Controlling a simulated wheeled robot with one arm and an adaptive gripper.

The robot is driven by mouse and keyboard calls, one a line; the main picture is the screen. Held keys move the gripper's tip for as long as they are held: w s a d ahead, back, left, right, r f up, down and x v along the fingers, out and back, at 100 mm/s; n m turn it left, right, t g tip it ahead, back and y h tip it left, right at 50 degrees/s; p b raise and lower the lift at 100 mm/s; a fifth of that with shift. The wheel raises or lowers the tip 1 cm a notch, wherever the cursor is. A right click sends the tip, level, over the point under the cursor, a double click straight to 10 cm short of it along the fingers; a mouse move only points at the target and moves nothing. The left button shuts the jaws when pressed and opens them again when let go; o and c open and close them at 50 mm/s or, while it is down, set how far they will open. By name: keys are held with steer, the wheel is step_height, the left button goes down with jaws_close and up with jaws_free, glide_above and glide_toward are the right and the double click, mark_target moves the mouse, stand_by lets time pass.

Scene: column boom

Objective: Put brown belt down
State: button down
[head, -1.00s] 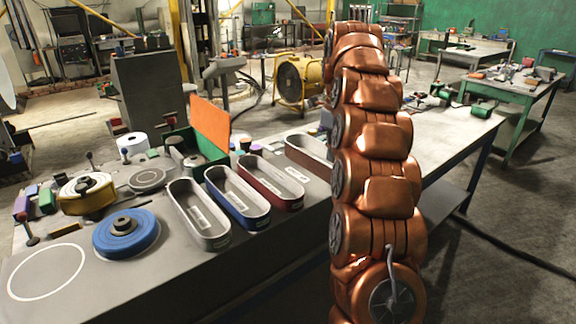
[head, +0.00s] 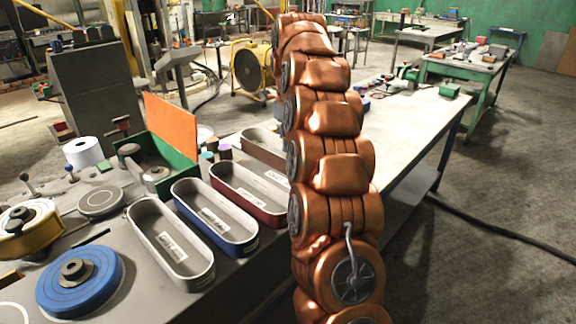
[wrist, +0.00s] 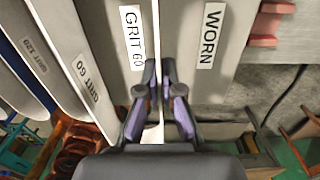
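The brown belt (head: 264,148) is an oblong loop with a grey inside and a label. In the head view it shows behind the maroon one, its right end hidden by my arm. In the wrist view my gripper (wrist: 160,66) has its two fingers close together on a thin pale edge, which I take as the belt's wall. A GRIT 60 label (wrist: 132,37) is left of the fingers and a WORN label (wrist: 211,36) is right of them. My gripper is hidden in the head view. The belt's height over the bench is hard to judge.
On the grey bench (head: 410,115) stand maroon (head: 240,210), blue (head: 208,228) and grey (head: 160,262) oblong pieces in a row. A green box with an orange lid (head: 171,130) is behind them. A blue disc (head: 80,280) lies front left. The bench's right part is mostly clear.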

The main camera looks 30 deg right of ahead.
steer(key=shift+s+f+p, duration=0.1)
steer(key=shift+f+p, duration=0.65)
steer(key=shift+f, duration=2.25)
steer(key=shift+f, duration=0.1)
steer(key=shift+f, duration=0.15)
steer(key=c, duration=1.3)
jaws_free()
steer(key=shift+r+b, duration=1.05)
steer(key=shift+r, duration=2.8)
step_height(320, 180, up, 5)
steer(key=p, duration=0.4)
steer(key=shift+f, duration=0.1)
